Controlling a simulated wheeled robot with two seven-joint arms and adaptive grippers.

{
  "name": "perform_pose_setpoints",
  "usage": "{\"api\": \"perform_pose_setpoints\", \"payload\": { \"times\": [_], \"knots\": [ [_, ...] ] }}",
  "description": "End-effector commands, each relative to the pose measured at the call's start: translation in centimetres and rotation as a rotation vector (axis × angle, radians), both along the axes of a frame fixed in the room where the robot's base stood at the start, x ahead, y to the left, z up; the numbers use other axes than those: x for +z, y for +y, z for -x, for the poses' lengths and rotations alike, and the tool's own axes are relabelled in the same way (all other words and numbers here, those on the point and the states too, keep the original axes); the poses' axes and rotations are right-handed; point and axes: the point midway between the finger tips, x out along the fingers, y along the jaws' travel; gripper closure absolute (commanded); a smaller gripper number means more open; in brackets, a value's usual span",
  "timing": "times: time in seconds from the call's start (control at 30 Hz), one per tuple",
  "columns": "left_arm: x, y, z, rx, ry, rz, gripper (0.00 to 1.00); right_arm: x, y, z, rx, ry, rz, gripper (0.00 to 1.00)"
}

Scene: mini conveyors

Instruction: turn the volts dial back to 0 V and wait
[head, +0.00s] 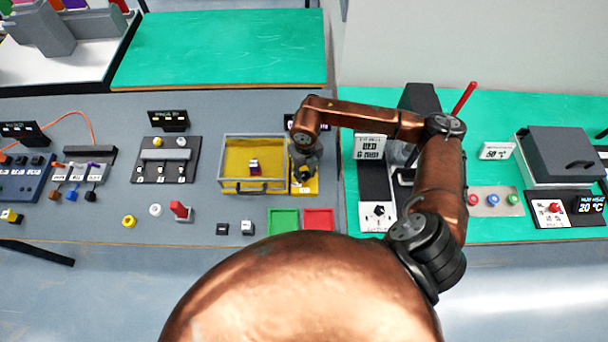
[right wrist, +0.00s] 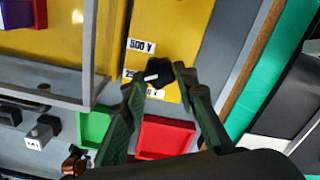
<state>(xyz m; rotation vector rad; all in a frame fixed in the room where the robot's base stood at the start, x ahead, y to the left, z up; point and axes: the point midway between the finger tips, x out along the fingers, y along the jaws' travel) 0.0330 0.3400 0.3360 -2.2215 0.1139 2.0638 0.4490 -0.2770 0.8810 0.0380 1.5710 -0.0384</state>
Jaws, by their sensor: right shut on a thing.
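The volts dial is a black knob (right wrist: 159,71) on a yellow panel (right wrist: 165,30), seen in the right wrist view. The knob is between the two fingers of my right gripper (right wrist: 157,80), which is shut on it. A white mark on the knob points left, toward a partly hidden label that seems to start with 2. In the head view my right gripper (head: 305,170) covers the knob on the yellow panel (head: 304,188). My left gripper is not in view.
A clear-walled box (head: 252,190) with a yellow floor and a small block inside stands just left of the panel. Green (head: 283,220) and red (head: 319,219) trays lie in front.

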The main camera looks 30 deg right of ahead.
Motion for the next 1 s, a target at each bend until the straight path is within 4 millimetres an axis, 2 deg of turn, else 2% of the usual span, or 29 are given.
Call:
{"api": "perform_pose_setpoints", "payload": {
  "times": [0.03, 0.6, 1.0],
  "knots": [
    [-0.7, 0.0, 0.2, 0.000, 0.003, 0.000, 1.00, -0.3, -0.1, -0.2, 0.044, -0.004, 0.003, 0.97],
    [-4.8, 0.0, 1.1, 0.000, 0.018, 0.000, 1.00, -0.3, -0.3, -0.3, 0.585, -0.005, 0.003, 0.97],
    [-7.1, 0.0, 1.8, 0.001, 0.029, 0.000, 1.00, -0.2, -0.4, -0.4, 0.911, -0.005, 0.003, 0.97]
  ]
}}
